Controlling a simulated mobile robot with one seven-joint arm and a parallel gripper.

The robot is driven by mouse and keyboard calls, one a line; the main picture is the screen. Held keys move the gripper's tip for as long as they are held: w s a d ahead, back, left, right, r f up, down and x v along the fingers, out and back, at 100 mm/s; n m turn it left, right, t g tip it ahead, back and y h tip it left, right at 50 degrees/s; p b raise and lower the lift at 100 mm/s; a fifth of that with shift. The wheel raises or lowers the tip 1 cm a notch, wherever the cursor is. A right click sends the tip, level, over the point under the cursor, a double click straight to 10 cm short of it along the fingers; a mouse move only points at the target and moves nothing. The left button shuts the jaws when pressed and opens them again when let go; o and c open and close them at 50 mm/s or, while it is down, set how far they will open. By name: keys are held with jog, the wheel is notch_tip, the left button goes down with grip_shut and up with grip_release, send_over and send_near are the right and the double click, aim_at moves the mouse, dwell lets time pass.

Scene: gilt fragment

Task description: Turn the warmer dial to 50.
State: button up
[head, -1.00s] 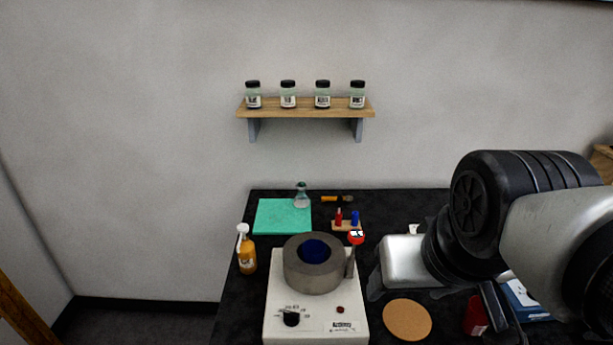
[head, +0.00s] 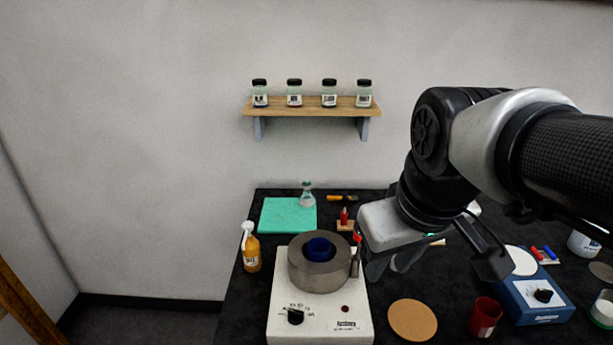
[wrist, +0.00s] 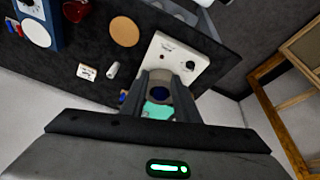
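The warmer (head: 279,327) is a white box with a round grey heating well, dark blue inside, on the black bench. Its black dial (head: 295,316) is on the front left of the top face; its scale marks are too small to read. The warmer also shows in the wrist view (wrist: 156,50), with its dial (wrist: 190,65) at the right of the panel. My gripper (head: 386,266) is above the bench, right of the well and apart from the dial. In the wrist view its fingers (wrist: 166,92) are spread with nothing held between them.
A small red-topped upright tool (head: 356,262) stands close to the well's right side. An orange bottle (head: 251,253) is to the left. A cork disc (head: 413,320), a red cup (head: 485,316) and a blue hotplate (head: 540,311) are to the right. A green mat (head: 285,215) lies behind.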

jog(key=w+a+f+n+g+b, duration=0.1)
jog(key=w+a+f+n+g, duration=0.15)
jog(key=w+a+n, duration=0.3)
jog(key=n+g+b, duration=0.1)
jog(key=n+g, duration=0.1)
jog(key=n, duration=0.4)
send_over(297, 311)
notch_tip(297, 311, down, 6)
notch_tip(297, 311, down, 17)
jog(key=b, duration=0.2)
jog(key=shift+f+b, duration=0.15)
jog(key=shift+b, duration=0.15)
grip_shut()
